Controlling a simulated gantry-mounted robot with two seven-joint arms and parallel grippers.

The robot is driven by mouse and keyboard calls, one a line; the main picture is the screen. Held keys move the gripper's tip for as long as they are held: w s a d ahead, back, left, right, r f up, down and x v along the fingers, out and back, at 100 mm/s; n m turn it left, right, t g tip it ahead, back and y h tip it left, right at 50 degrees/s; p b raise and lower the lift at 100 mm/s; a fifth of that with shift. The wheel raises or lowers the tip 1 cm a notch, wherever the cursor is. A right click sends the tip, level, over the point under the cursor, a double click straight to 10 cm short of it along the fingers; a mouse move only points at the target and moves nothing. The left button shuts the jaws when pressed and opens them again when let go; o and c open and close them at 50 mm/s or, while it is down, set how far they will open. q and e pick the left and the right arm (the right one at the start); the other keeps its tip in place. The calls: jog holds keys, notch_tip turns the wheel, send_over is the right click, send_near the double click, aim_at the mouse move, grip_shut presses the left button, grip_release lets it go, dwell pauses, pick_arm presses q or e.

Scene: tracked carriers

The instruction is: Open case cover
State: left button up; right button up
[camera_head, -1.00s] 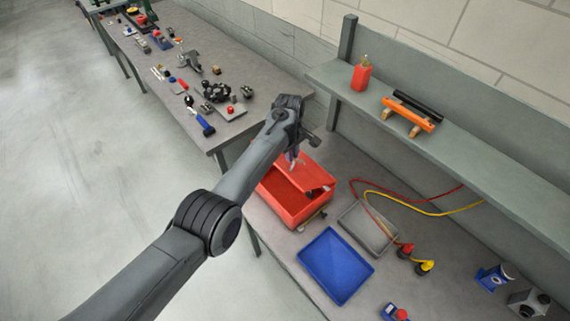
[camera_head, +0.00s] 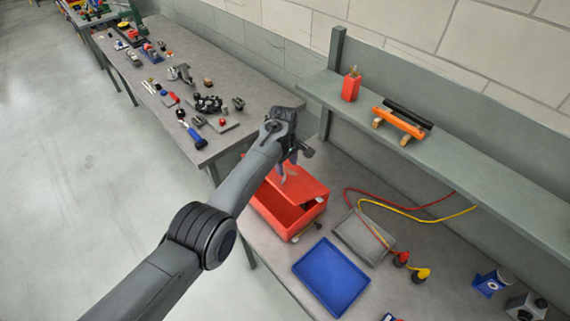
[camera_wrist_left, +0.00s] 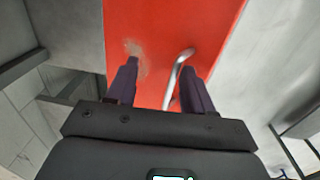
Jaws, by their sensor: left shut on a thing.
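The red case (camera_head: 283,219) stands on the workbench, just below my left gripper. Its red cover (camera_head: 309,186) is tilted up partway, and a dark gap shows between cover and case on the near side. My left gripper (camera_head: 287,174) is over the cover. In the left wrist view, the red cover (camera_wrist_left: 165,28) fills the middle. My arm hides part of the case's left side. My right gripper is not in view.
A blue tray (camera_head: 331,277) and a grey tray (camera_head: 361,239) lie right of the case. Red and yellow cables (camera_head: 418,210) run behind them. A shelf (camera_head: 440,150) with a red bottle (camera_head: 351,84) overhangs the bench back.

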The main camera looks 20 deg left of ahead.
pick_arm(q)
jog(key=shift+d, duration=0.15)
jog(key=shift+r, duration=0.55)
notch_tip(320, 180, up, 10)
jog(key=shift+s+a+f, duration=0.15)
jog(key=shift+s+a, duration=0.2)
